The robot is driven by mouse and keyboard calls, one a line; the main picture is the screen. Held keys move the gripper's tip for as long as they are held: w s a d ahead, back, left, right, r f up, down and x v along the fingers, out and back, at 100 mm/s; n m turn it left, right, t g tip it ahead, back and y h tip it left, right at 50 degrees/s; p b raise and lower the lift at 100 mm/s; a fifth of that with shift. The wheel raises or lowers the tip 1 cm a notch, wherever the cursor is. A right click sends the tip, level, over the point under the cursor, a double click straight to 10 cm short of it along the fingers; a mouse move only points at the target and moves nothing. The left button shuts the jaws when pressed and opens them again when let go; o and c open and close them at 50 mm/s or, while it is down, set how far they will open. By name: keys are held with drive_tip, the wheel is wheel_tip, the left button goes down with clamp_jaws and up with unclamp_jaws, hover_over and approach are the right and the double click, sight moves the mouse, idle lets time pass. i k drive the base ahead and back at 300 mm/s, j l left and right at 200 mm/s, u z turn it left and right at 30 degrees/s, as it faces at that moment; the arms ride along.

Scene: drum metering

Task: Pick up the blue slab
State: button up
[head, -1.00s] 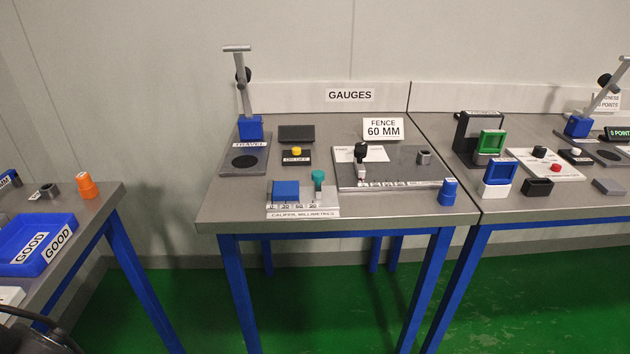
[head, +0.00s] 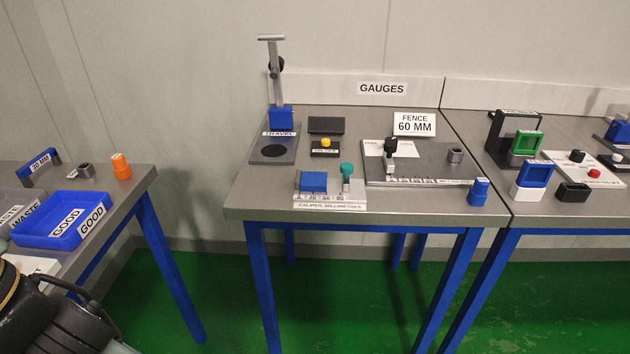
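A blue slab-like block (head: 313,182) sits on the caliper plate (head: 330,205) marked in millimetres, at the front left of the gauges table. It is beside the plate's teal-topped post (head: 346,172). Several other blue things are in view, and no label names any of them as the slab. My gripper is not in view. Only part of my dark arm shows at the lower left, well away from the gauges table.
A left table holds a blue GOOD tray (head: 60,228) and an orange piece (head: 120,166). Green floor (head: 225,290) lies open between the tables.

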sight(312, 182)
drive_tip(key=i+l+u, duration=0.35)
drive_tip(key=l, duration=1.55)
drive_tip(key=k+l+u, duration=0.1)
drive_tip(key=l+u, duration=0.3)
drive_tip(key=l, duration=1.45)
